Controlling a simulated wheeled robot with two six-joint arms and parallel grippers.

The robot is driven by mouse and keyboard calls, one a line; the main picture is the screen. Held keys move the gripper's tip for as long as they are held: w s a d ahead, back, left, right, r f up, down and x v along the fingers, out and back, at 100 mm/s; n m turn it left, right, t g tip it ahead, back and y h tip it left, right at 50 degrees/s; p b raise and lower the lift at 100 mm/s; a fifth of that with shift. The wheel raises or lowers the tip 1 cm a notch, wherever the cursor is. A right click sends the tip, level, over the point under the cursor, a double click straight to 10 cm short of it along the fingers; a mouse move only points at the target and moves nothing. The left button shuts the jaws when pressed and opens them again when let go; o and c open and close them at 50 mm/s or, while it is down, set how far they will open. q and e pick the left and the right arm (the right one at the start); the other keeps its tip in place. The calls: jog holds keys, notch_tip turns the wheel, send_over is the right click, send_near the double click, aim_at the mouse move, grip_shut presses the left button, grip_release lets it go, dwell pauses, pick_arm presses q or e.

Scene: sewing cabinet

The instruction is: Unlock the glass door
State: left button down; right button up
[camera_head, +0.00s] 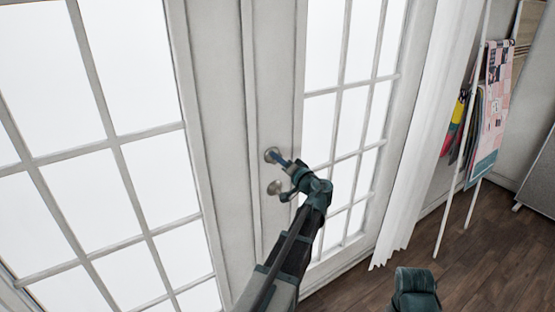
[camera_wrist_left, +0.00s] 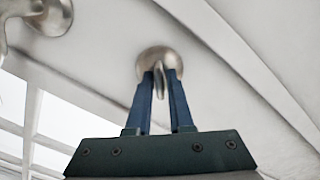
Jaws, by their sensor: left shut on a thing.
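The white glass door (camera_head: 253,130) fills the left and middle of the head view, with large panes in white frames. A round metal lock (camera_head: 270,154) sits on its middle stile, above a metal door handle (camera_head: 274,187). My left gripper (camera_head: 281,161) reaches the lock. In the left wrist view, the blue fingers of the left gripper (camera_wrist_left: 160,78) are on both sides of the lock's small thumb-turn (camera_wrist_left: 160,90), shut on it. The lock's round plate (camera_wrist_left: 158,57) shows behind the fingertips.
The door handle (camera_wrist_left: 54,16) shows at the upper left of the wrist view, apart from the fingers. A white curtain (camera_head: 430,130) hangs right of the door. A white rack with fabrics (camera_head: 490,110) stands farther right on the wooden floor (camera_head: 460,255).

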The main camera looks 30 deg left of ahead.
pick_arm(q)
jog(key=m, duration=0.4)
jog(key=shift+f, duration=0.1)
jog(key=shift+f+m, duration=0.1)
jog(key=shift+m, duration=2.1)
jog(key=c, duration=0.9)
grip_release()
jog(key=shift+c, duration=0.2)
jog(key=v, duration=1.3)
jog(key=shift+d, duration=0.4)
jog(key=shift+s, duration=0.15)
